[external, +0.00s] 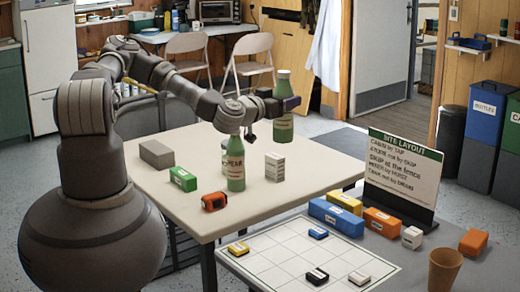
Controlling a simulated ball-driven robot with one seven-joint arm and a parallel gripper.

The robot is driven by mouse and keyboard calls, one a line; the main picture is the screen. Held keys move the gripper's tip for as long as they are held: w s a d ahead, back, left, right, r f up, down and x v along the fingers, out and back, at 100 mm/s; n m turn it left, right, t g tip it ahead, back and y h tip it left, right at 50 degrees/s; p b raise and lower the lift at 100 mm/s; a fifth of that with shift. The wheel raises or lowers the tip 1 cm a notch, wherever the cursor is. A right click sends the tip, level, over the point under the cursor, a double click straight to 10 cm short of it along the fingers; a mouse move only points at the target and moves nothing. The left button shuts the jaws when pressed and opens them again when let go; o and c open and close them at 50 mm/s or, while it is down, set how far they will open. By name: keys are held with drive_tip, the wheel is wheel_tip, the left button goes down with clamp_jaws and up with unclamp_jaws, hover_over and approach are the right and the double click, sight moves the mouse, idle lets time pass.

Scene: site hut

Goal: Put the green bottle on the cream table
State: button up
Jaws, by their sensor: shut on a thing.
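My gripper (280,105) is shut on a green bottle (284,127) with a pale cap, and the jaws cross its middle. The bottle is upright, and its base shows near the far edge of the cream table (290,200). I cannot tell its exact height over the table or whether it is over the top. A second green bottle (236,172) with a lettered label stands on the cream table, below my forearm.
On the cream table are a grey block (157,154), a green box (183,179), an orange-and-black item (214,201) and a white box (275,167). A sign (402,170) and several small boxes stand on the grey table at right. The cream table's front right is clear.

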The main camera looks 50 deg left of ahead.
drive_tip(key=s+a+f+n+g+y+b, duration=0.25)
drive_tip(key=a+n+g+y, duration=0.35)
drive_tip(key=a, duration=1.2)
drive_tip(key=s+a+f+n+g+y+b, duration=0.1)
drive_tip(key=s+a+f+n+g+y, duration=0.15)
drive_tip(key=a+n+g+y, duration=0.95)
drive_tip(key=a+f+m+t+h+b, duration=0.3)
drive_tip(key=a+f+m+t+h, duration=0.1)
drive_tip(key=f, duration=1)
drive_tip(key=a+m+t, duration=0.1)
drive_tip(key=m+t, duration=0.1)
drive_tip(key=t, duration=0.1)
drive_tip(key=shift+s+a, duration=0.15)
drive_tip(key=shift+s, duration=0.1)
